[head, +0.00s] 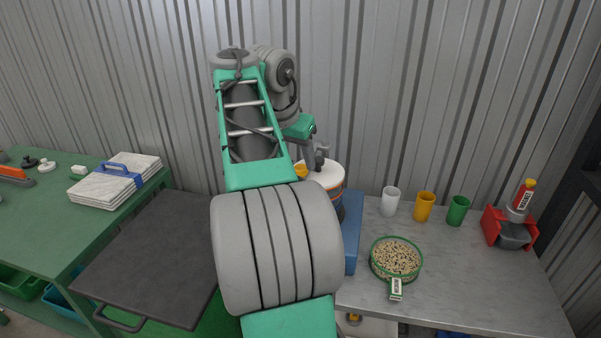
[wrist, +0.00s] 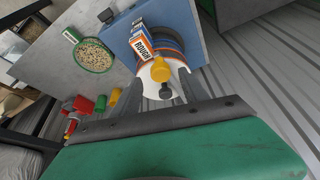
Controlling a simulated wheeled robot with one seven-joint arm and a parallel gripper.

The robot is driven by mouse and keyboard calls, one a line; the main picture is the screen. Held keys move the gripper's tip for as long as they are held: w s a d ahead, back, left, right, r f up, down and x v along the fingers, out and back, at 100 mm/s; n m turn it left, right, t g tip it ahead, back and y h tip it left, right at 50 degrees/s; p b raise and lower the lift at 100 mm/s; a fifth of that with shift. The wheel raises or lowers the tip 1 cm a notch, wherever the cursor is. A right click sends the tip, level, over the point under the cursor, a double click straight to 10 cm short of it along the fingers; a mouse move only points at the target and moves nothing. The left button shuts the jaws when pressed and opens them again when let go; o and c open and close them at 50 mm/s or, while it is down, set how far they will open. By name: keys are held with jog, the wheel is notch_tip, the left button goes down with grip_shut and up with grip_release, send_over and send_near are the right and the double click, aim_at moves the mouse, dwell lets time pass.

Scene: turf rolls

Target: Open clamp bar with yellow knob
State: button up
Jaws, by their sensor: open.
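The yellow knob (wrist: 160,70) shows in the wrist view, in front of a drum-like unit with a white face (wrist: 148,86) and orange and dark bands. In the head view, a small part of the yellow knob (head: 300,170) shows beside the unit's white top (head: 325,174). The clamp bar itself I cannot clearly make out. My gripper (wrist: 169,78) is open, its fingers reaching toward the yellow knob, one on either side in the picture. Whether they touch it I cannot tell. In the head view my arm hides much of the unit, and my gripper (head: 317,157) is partly seen above it.
On the grey bench are a green-rimmed sieve of pellets (head: 397,258), white (head: 390,201), yellow (head: 424,207) and green (head: 457,211) cups and a red holder (head: 508,228). A corrugated wall stands close behind. A dark plate (head: 150,260) lies left.

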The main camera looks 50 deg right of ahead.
aim_at(300, 168)
jog(key=b+x, duration=0.1)
jog(key=x, duration=0.4)
jog(key=shift+d+f+b, duration=0.1)
jog(key=shift+f+b, duration=0.1)
jog(key=shift+b, duration=0.1)
grip_shut()
dwell(1.1)
